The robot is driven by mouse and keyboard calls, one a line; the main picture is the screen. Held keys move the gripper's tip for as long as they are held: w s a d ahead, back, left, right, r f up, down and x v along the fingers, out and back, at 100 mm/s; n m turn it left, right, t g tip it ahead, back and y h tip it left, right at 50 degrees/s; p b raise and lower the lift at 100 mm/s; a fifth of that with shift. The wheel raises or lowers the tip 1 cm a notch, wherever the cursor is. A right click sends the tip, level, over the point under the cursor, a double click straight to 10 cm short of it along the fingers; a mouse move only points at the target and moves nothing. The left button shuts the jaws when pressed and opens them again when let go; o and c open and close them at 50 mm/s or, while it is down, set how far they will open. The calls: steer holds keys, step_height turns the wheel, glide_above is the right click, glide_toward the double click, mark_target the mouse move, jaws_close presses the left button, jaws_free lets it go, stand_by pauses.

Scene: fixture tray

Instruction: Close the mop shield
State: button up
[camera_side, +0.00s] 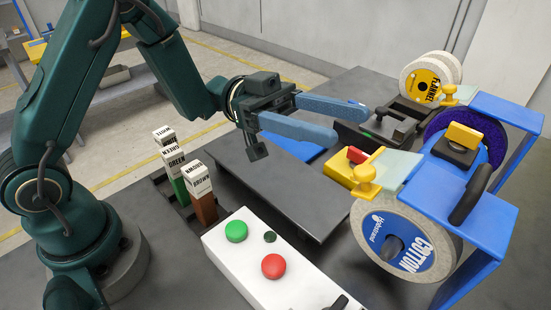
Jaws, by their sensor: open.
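I cannot tell for certain which part is the mop shield. A pale translucent plate (398,166) with a yellow knob (366,178) stands at the front of the blue housing (455,198), above the cotton mop wheel (414,258). A black curved handle (470,195) sits on the housing. The cotton wheel's front face is uncovered. My gripper (352,125) is open and empty, its two blue fingers spread and pointing right. In the picture its tips are left of and above the plate, apart from the knob; their depth is hard to tell.
A yellow block (350,168) with a red top is beside the plate. A flannel wheel (424,84) and a purple wheel (455,122) stand further back. A white button box (282,280) is in front. Upright labelled bars (202,195) stand left. The grey plate (265,185) is mostly bare.

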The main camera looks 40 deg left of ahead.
steer(key=shift+r, duration=1.2)
